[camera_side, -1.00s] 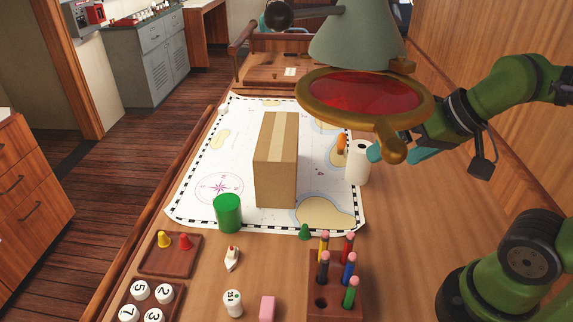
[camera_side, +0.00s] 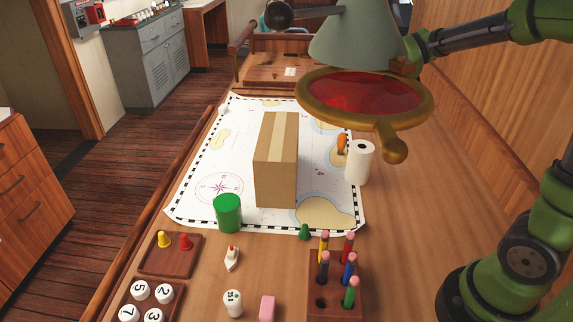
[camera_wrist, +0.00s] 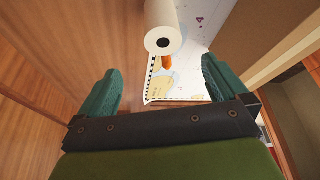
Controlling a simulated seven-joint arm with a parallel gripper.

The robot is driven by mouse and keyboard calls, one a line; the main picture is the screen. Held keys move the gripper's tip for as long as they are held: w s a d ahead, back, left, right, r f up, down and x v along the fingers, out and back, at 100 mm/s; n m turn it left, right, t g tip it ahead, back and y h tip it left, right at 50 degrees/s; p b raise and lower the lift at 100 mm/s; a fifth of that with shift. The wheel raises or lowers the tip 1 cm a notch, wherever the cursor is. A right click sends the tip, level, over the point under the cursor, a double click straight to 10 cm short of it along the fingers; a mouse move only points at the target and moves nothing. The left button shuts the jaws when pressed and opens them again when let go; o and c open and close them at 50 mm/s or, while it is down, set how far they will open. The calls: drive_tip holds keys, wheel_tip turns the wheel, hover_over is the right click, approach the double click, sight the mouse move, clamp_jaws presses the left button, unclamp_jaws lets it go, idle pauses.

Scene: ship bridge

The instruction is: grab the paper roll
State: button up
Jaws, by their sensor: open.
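The white paper roll (camera_side: 359,163) stands upright at the right edge of the sea chart, right of the cardboard box. In the wrist view the paper roll (camera_wrist: 163,27) shows at the top centre, its dark core hole facing me. My gripper (camera_wrist: 160,85) is open in the wrist view, with a teal finger at each side and nothing between them. The roll lies beyond the fingertips, apart from them. In the side view my gripper is hidden behind the lamp or out of frame; only my arm shows at the upper right.
A tall cardboard box (camera_side: 275,160) stands on the chart (camera_side: 200,190). An orange object (camera_side: 342,144) is beside the roll. The red-lensed lamp (camera_side: 365,95) hangs in front of the area above the roll. A green cylinder (camera_side: 228,212) and pencil holder (camera_side: 336,290) stand nearer the camera.

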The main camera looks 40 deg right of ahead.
sight(363, 147)
drive_tip(key=x, duration=1)
drive_tip(key=shift+a+f, duration=0.1)
drive_tip(key=shift+f, duration=0.05)
drive_tip(key=shift+x, duration=2.6)
drive_tip(key=shift+w+a, duration=0.1)
drive_tip(key=shift+a, duration=0.05)
drive_tip(key=c, duration=1.3)
drive_tip(key=shift+o, duration=0.2)
